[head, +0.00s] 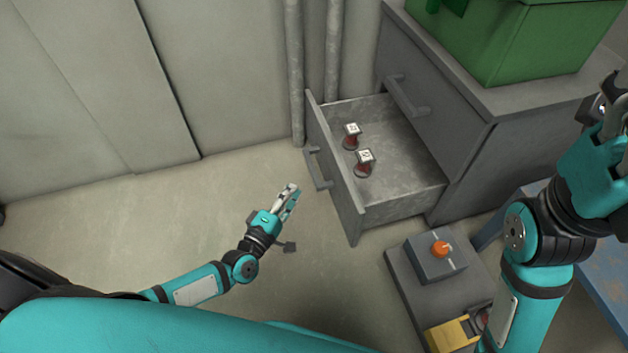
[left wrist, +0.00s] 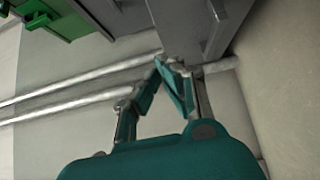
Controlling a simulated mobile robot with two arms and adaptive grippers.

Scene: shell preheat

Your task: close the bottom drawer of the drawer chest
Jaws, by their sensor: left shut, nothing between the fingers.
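The grey drawer chest (head: 455,115) stands at the upper right of the head view. Its bottom drawer (head: 410,185) is pulled well out, below a closed upper drawer (head: 420,95). Two small red items with white tops (head: 352,136) (head: 364,162) stand inside the open drawer. The bottom drawer's front handle (head: 318,168) faces left. My left gripper (head: 291,190) is shut and empty, apart from the drawer and just left of and below its handle. In the left wrist view, its fingers (left wrist: 168,68) meet at the tips. My right gripper (head: 608,92) is partly cut off at the right edge.
A green box (head: 510,45) sits on the chest. Below the drawer is a grey platform (head: 408,290) with an orange-knobbed box (head: 435,262) and a yellow object (head: 452,335). Pipes (head: 295,75) run up the wall behind. Floor left of the drawer is clear.

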